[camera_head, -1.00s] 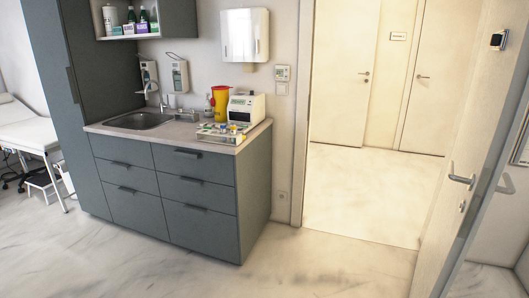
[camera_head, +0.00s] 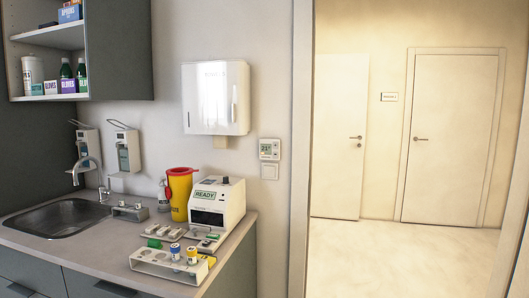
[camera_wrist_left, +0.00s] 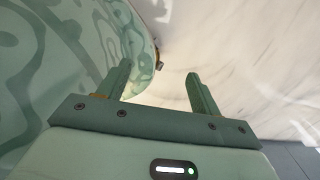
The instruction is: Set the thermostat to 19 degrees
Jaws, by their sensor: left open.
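The thermostat (camera_head: 269,149) is a small white wall unit with a grey display, on the wall between the paper towel dispenser and the doorway. Its digits are too small to read. A white switch plate (camera_head: 270,172) sits right below it. In the left wrist view my left gripper (camera_wrist_left: 155,88) is open and empty, with its two green fingers apart above the pale floor. It is not near the thermostat in any view. My right gripper is not in view.
A counter (camera_head: 105,236) with a sink (camera_head: 58,217) runs below the wall. On it stand a white analyser (camera_head: 216,203), a yellow sharps bin (camera_head: 179,193) and a tube rack (camera_head: 172,264). A towel dispenser (camera_head: 215,97) hangs above. The doorway floor (camera_head: 400,250) at right is clear.

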